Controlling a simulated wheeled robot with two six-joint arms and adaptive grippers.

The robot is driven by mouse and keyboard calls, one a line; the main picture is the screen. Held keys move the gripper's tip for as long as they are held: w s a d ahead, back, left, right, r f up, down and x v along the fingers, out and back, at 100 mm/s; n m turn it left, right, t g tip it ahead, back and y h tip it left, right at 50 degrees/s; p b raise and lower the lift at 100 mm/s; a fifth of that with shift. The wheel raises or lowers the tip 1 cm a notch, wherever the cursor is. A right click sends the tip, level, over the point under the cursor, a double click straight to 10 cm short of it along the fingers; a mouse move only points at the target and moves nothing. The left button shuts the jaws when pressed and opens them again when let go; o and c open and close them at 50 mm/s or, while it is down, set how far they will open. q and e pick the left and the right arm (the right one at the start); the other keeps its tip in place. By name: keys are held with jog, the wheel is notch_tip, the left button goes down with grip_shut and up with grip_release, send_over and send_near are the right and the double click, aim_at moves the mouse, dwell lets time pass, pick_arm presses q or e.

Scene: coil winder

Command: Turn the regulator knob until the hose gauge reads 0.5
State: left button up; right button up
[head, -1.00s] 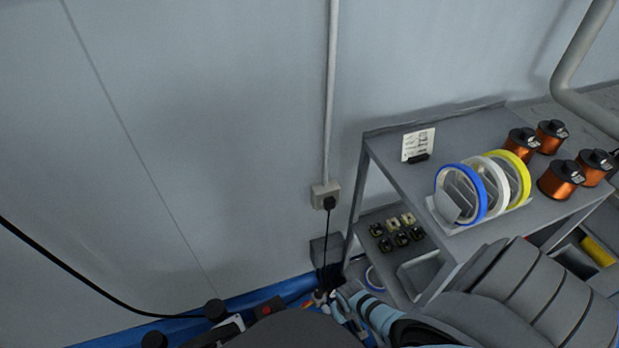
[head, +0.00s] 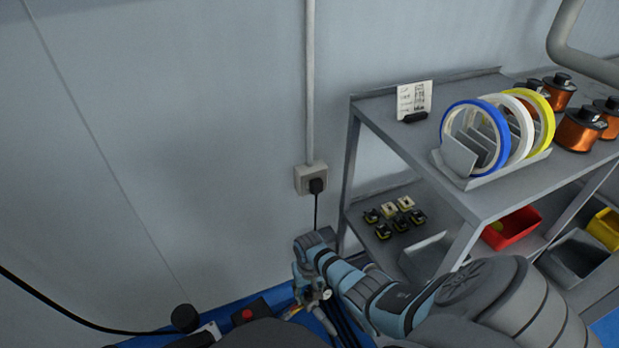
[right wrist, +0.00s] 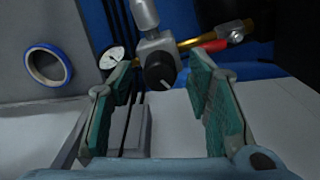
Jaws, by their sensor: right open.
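The regulator knob (right wrist: 160,71) is a dark round knob on a grey metal body in the right wrist view. It faces the camera, between and beyond my right gripper's fingers. My right gripper (right wrist: 164,82) is open and empty, with green-padded fingers on either side of the knob; I cannot tell whether either touches it. The hose gauge (right wrist: 112,58) is a small white dial left of the knob; its reading is too small to tell. In the head view, my right gripper (head: 306,281) is low in the middle, by small fittings partly hidden behind it. My left gripper is not in view.
A brass fitting with a red part (right wrist: 224,43) lies right of the knob. A grey shelf cart (head: 465,206) holding tape rolls (head: 462,165) and copper coils (head: 580,130) stands right of my right arm. A wall socket (head: 311,178) with a plugged cable is behind the gripper.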

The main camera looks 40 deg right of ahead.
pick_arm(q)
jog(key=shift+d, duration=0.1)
pick_arm(e)
grip_shut()
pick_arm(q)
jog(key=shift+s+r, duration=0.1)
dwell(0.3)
